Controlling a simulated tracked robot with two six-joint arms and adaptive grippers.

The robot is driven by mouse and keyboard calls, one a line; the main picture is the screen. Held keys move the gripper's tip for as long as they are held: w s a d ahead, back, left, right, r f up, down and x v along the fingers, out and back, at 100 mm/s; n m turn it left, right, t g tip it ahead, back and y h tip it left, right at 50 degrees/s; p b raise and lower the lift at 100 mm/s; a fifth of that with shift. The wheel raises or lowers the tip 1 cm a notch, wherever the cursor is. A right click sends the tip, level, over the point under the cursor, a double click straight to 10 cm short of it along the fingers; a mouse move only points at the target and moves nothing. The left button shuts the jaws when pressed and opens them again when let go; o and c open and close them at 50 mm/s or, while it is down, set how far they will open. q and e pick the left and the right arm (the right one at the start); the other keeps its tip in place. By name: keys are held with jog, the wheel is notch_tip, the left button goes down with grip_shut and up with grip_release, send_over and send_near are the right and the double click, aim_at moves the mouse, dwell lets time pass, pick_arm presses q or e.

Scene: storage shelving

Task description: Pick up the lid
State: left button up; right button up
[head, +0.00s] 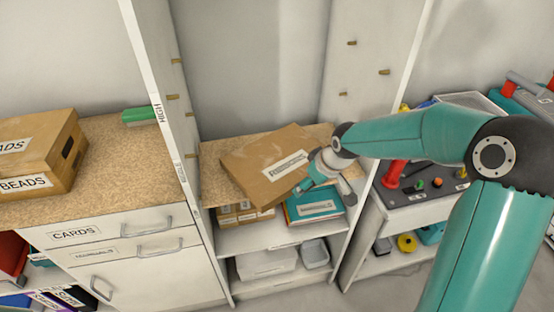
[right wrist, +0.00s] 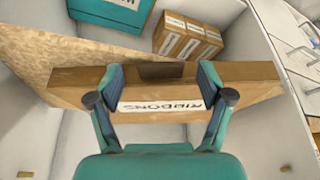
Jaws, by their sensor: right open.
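A flat brown cardboard piece that looks like the lid (head: 256,163) lies askew on the speckled shelf of the open white cabinet, its front reaching past the shelf's edge. A white label is on it. In the right wrist view the lid (right wrist: 258,85) spans the picture, and its label reads RIBBONS upside down. My right gripper (head: 307,185) is at the lid's right front side. In the right wrist view its open fingers (right wrist: 161,72) stand at either side of the label, overlapping the lid's edge; contact cannot be told. My left gripper is not in view.
Below the shelf are small labelled cartons (head: 240,213) and teal boxes (head: 313,205). White bins (head: 266,262) stand lower. White cabinet walls (head: 160,110) rise on both sides. A BEADS carton (head: 35,155) stands on the left counter, and a tool bench (head: 415,195) is at right.

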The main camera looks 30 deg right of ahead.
jog(key=shift+w+f, duration=0.2)
jog(key=shift+f, duration=0.3)
jog(key=c, duration=1.3)
jog(key=shift+r, duration=0.2)
